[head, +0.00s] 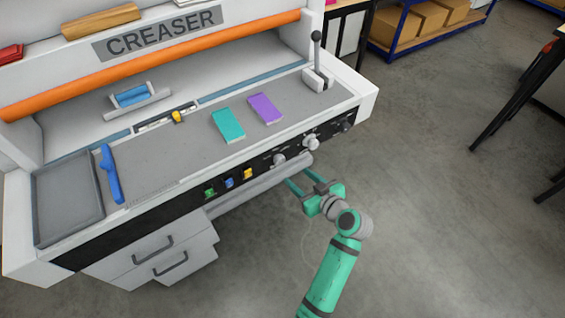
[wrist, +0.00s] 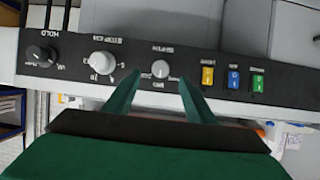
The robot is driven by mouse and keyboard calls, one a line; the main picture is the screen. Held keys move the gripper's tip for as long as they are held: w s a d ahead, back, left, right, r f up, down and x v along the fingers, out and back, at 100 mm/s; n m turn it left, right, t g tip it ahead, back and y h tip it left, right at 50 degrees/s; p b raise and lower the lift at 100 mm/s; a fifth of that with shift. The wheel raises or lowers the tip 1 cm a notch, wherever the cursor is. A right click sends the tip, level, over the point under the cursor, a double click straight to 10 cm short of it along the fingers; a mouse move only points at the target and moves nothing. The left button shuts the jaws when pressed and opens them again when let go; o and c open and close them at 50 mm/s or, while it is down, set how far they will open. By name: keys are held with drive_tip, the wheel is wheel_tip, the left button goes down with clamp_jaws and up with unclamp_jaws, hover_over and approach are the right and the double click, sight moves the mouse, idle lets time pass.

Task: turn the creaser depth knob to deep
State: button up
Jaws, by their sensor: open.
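The creaser (head: 160,33) has a black front panel with knobs. The depth knob (head: 279,160) is small, round and light grey, next to the yellow switch. In the wrist view the depth knob (wrist: 160,69) is near the middle, under an upside-down label that seems to read DEPTH; its pointer is too small to read. My gripper (head: 297,177) is open and empty, just in front of the panel and a little below the knob. In the wrist view the fingertips (wrist: 160,79) lie to either side of the knob, apart from it.
A larger white knob (head: 311,142) and a black knob (head: 345,125) sit to the right on the panel. Green (head: 210,192), blue (head: 229,183) and yellow (head: 248,174) switches sit left. A grey rounded bar (head: 262,187) runs below the panel. Open floor lies right.

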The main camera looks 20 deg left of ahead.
sight(281, 162)
drive_tip(key=shift+y, duration=0.3)
drive_tip(key=x, duration=1.1)
drive_tip(key=shift+a+r, duration=0.2)
drive_tip(key=shift+r, duration=0.15)
drive_tip(key=c, duration=1)
